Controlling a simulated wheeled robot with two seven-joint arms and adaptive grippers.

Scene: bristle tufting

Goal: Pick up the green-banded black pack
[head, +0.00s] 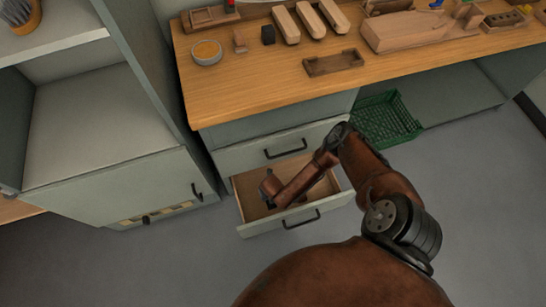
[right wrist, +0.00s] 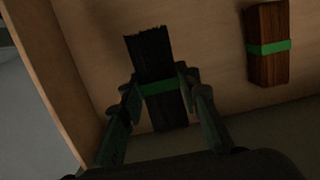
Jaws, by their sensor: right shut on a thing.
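The green-banded black pack (right wrist: 150,52) is in the right wrist view, a dark bristle bundle with a green band round its middle. My right gripper (right wrist: 159,80) has its two fingers on either side of the pack near the band and is shut on it. In the head view my right arm reaches down into the open drawer (head: 251,212), and the pack is hidden there behind the arm. I cannot tell whether the pack touches the drawer floor. My left gripper is not in view.
A brown pack with a green band (right wrist: 268,45) lies to the right in the drawer. Drawer walls stand close by. The workbench (head: 245,90) above carries wooden blocks (head: 309,20), a wooden tray (head: 334,63) and a round dish (head: 207,52). A green crate (head: 388,120) is under the bench.

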